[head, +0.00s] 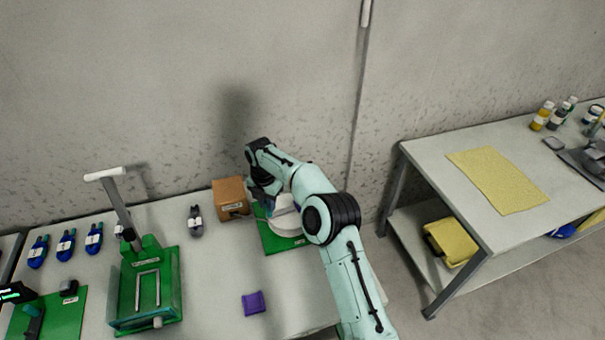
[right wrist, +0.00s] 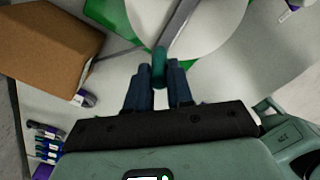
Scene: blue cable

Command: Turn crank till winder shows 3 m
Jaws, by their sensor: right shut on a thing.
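The winder stands at the right of the near table, with a white drum (head: 286,222) on a green base (head: 270,240). My right arm covers part of it. My right gripper (head: 268,197) is at the drum's upper left side. In the right wrist view, its dark fingers (right wrist: 159,88) are shut on a teal crank handle (right wrist: 159,66). A grey crank arm (right wrist: 180,25) runs from the handle across the white drum (right wrist: 212,25). I cannot see a length reading on the winder.
A brown box (head: 230,196) stands left of the winder, close to my right gripper. A green fixture with a lever (head: 146,285), several blue cable bundles (head: 66,245) and a purple block (head: 253,302) are on the table. A second table (head: 440,150) stands to the right.

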